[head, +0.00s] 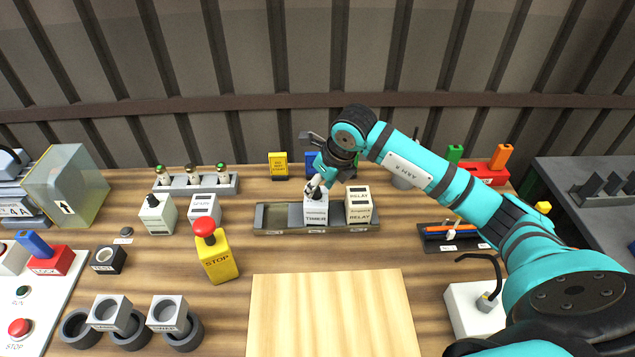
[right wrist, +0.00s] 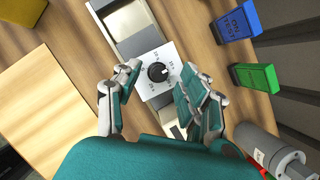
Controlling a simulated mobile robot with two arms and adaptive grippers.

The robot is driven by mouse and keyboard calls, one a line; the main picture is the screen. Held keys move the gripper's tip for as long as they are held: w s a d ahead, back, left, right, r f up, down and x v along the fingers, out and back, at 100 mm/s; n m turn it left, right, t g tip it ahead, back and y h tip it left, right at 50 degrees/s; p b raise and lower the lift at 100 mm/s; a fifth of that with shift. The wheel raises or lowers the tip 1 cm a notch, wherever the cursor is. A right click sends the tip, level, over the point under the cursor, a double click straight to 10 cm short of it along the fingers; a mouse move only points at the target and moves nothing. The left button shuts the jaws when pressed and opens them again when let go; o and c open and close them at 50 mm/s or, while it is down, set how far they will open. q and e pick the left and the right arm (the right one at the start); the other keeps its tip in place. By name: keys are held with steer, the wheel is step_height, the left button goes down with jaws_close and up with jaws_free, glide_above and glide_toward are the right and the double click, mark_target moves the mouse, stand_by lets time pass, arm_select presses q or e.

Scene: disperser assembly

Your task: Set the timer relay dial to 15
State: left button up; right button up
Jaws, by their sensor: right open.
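The timer relay (head: 316,212) is a white box labelled TIMER, standing in the middle of a grey tray (head: 272,232). In the right wrist view its white top face (right wrist: 150,62) carries printed marks around a black dial (right wrist: 158,72). The marks are too small to read surely, so I cannot tell the dial's setting. My right gripper (head: 316,186) is above the timer relay in the head view. In the right wrist view its open fingers (right wrist: 152,86) stand on either side of the dial, apart from it. My left gripper is not in view.
A relay box (head: 358,204) stands close to the right of the timer in the same tray. A yellow STOP button box (head: 217,256) stands at front left. Blue (right wrist: 238,22) and green (right wrist: 255,77) blocks stand behind. A bare wooden board (head: 333,312) lies in front.

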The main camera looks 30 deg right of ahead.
steer(key=shift+w+a+f, duration=0.1)
steer(key=shift+w+f, duration=0.1)
steer(key=shift+f, duration=0.4)
jaws_close()
steer(key=shift+f+m+b, duration=0.1)
steer(key=shift+m+b, duration=0.2)
steer(key=shift+b, duration=0.25)
